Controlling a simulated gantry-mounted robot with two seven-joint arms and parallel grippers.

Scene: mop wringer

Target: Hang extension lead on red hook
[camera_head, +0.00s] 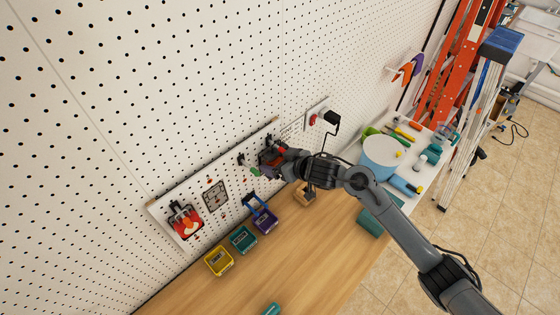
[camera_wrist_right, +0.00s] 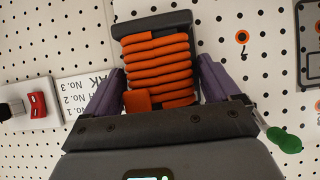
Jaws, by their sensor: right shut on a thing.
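The extension lead (camera_wrist_right: 160,68) is an orange cord wound in several turns on a dark frame. My right gripper (camera_wrist_right: 157,88) is shut on it, with a purple finger on each side. In the head view my right gripper (camera_head: 270,160) is close to the pegboard, and the lead there is small, dark and mostly hidden. A red-orange ring-like peg (camera_wrist_right: 242,37) is on the board to the right of the lead in the wrist view; I cannot tell whether it is the red hook. My left gripper is not in view.
A red and dark item (camera_head: 186,222) and a grey framed piece (camera_head: 215,195) are on the board at left. Yellow (camera_head: 219,261), teal (camera_head: 243,240) and purple (camera_head: 264,220) bins stand below. A white socket panel with a red part (camera_wrist_right: 37,104) is on the wall.

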